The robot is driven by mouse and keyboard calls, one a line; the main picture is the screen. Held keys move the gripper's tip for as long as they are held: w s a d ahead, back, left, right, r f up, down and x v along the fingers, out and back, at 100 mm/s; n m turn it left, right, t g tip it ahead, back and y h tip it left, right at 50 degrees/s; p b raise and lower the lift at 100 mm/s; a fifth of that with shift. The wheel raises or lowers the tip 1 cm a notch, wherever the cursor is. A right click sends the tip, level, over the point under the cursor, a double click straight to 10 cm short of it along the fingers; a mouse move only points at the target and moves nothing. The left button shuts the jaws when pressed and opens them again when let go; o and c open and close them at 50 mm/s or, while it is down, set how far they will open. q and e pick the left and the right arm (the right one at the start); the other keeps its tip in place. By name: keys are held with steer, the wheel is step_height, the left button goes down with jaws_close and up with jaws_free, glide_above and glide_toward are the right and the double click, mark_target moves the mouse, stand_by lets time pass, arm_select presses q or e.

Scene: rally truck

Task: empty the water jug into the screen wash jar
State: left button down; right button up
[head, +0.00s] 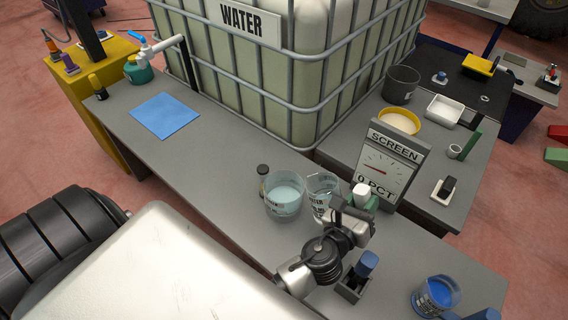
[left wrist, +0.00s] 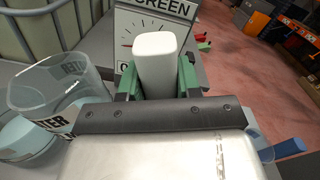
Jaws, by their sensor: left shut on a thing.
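The clear water jug (head: 321,186) has a WATER label and stands out at the left in the left wrist view (left wrist: 52,88). It looks tilted, with no liquid clearly seen in it. My left gripper (head: 361,199) is shut on its white grip; the green fingers (left wrist: 157,82) close on both sides of it. A wide glass jar (head: 285,207) with pale blue liquid stands on the bench just left of the jug, its rim close to the jug's. It partly shows in the left wrist view (left wrist: 22,138). I take it for the screen wash jar. My right gripper is not in view.
A SCREEN gauge (head: 388,165) reading 0 PCT stands behind the gripper. A dark bottle (head: 263,180) is beside the jar. A beaker of strong blue liquid (head: 437,294) and a blue-topped item (head: 367,263) stand at front right. The bench is clear near the blue cloth (head: 165,115).

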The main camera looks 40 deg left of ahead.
arm_select(q)
steer(key=shift+a+f+n+b, duration=0.3)
steer(key=shift+a+f+b, duration=0.1)
steer(key=shift+f, duration=0.1)
steer(key=shift+a, duration=0.3)
steer(key=shift+w+a+f+b, duration=0.15)
steer(key=shift+a+f, duration=0.2)
steer(key=shift+a, duration=0.45)
steer(key=shift+a+f+b, duration=0.15)
steer(key=shift+a+f, duration=0.2)
steer(key=shift+a, duration=0.5)
steer(key=shift+a+f, duration=0.1)
steer(key=shift+a, duration=0.1)
